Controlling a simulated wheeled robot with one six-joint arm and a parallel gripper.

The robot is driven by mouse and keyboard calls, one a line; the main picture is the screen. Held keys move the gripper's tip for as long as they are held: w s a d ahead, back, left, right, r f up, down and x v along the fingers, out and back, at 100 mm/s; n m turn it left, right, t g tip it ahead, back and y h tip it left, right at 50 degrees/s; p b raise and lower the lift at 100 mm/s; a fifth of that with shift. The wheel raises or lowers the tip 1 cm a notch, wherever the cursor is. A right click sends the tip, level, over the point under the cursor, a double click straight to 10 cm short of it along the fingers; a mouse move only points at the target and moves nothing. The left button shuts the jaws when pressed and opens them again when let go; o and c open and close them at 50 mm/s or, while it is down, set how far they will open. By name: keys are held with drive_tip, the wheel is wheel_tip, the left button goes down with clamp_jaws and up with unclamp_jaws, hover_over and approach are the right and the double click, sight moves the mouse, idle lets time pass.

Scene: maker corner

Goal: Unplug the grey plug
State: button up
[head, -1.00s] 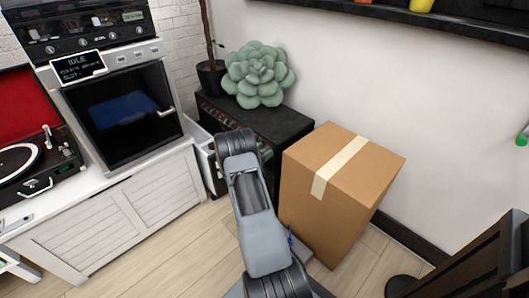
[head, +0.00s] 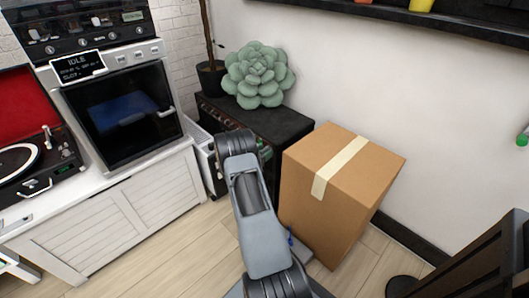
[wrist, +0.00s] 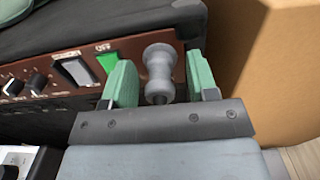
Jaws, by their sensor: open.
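The grey plug (wrist: 158,73) sits in the brown front panel (wrist: 60,85) of a black amplifier, to the right of a green label. In the wrist view my gripper (wrist: 161,80) is open, with one green-padded finger on each side of the plug. Gaps show between the plug and both fingers. The black amplifier (head: 290,124) stands against the wall there.
A taped cardboard box (head: 335,200) stands close to the right of the amplifier and my arm. A green succulent (head: 258,75) sits on the amplifier. A white cabinet (head: 120,215) with an oven (head: 120,110) is at left. Some wooden floor (head: 180,255) is clear.

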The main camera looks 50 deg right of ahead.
idle(0.4)
clamp_jaws()
idle(0.4)
drive_tip(key=shift+a, duration=0.15)
drive_tip(key=shift+w+a+p, duration=0.15)
drive_tip(key=shift+a+p, duration=0.05)
drive_tip(key=shift+a, duration=1.2)
drive_tip(key=shift+w+a+p, duration=0.1)
drive_tip(key=shift+a+p, duration=0.1)
drive_tip(key=shift+a, duration=1.2)
